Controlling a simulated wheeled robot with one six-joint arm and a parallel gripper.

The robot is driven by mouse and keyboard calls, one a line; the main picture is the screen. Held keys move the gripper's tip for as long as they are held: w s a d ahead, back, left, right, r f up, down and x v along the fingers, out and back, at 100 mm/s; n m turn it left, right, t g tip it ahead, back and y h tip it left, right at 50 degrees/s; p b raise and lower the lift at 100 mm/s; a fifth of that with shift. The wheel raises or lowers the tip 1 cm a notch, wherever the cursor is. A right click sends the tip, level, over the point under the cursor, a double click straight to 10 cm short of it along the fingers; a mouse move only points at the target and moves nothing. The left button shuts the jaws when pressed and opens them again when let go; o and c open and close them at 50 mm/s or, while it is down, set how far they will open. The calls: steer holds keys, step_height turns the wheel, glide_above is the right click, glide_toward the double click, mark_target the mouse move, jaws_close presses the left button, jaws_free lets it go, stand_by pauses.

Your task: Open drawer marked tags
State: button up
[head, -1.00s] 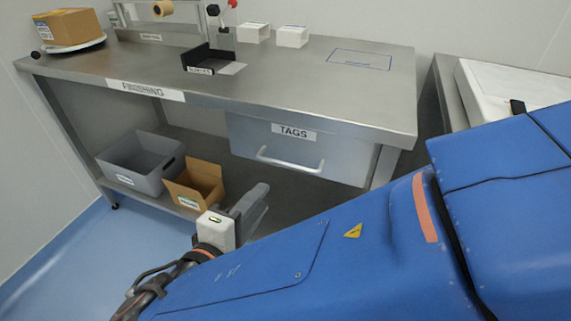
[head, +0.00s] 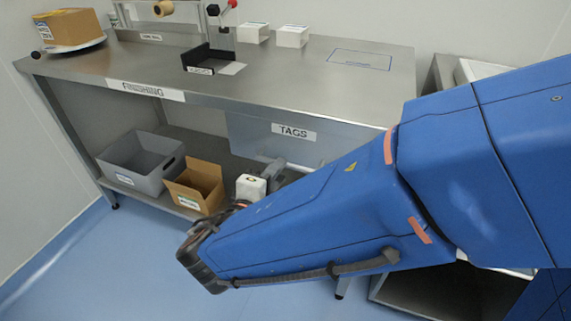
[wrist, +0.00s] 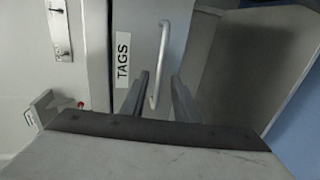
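The drawer marked TAGS (head: 250,132) hangs under the right part of the steel bench and looks shut. Its TAGS label (wrist: 122,58) and pale bar handle (wrist: 160,55) show in the wrist view, where the handle looks upright. My gripper (wrist: 160,76) is open, its two fingers pointing at the drawer front. In the wrist view the lower part of the handle lies between the fingers; I cannot tell whether the tips reach around it. In the head view my gripper (head: 276,170) is just in front of the drawer, and my arm and gripper hide the handle.
The bench top (head: 290,75) is above the drawer. A grey bin (head: 140,165) and an open cardboard box (head: 197,188) sit on the lower shelf to the left. White boxes (head: 292,36) and a black tray (head: 208,60) stand on the bench. The blue floor (head: 110,255) is clear at front left.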

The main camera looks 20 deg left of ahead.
steer(key=shift+x, duration=2.6)
jaws_close()
